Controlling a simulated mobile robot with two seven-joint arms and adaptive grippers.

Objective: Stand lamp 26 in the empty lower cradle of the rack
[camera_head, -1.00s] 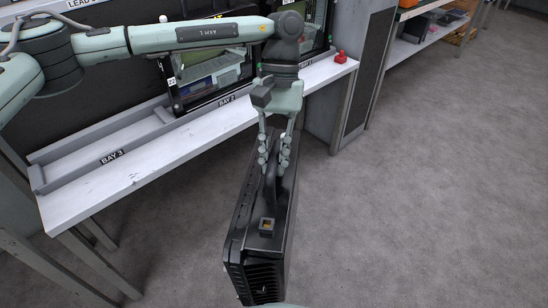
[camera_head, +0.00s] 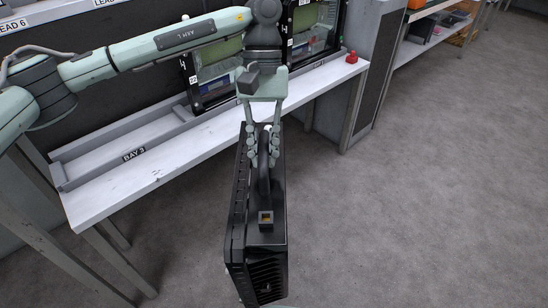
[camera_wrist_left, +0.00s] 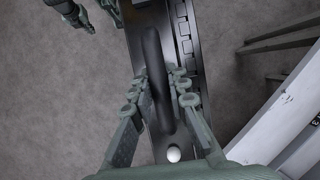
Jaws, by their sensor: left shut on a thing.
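My left gripper (camera_head: 262,138) is shut on the dark carrying handle of a black floodlight housing (camera_head: 262,205), which hangs upright in front of the bench, over the floor. No number shows on it, so I cannot tell if it is lamp 26. In the left wrist view the fingers (camera_wrist_left: 160,95) sit on both sides of the handle (camera_wrist_left: 157,75). An empty grey-railed cradle (camera_head: 62,157) marked BAY 3 is on the bench at the left. Part of my right gripper (camera_wrist_left: 78,14) seems to show at the wrist view's top left; its jaws are unclear.
Framed lamps (camera_head: 217,70) stand in the bays right of BAY 3. A red object (camera_head: 351,57) sits at the bench's right end. The white bench front edge (camera_head: 150,182) lies left of the held housing. The grey floor (camera_head: 430,190) at right is clear.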

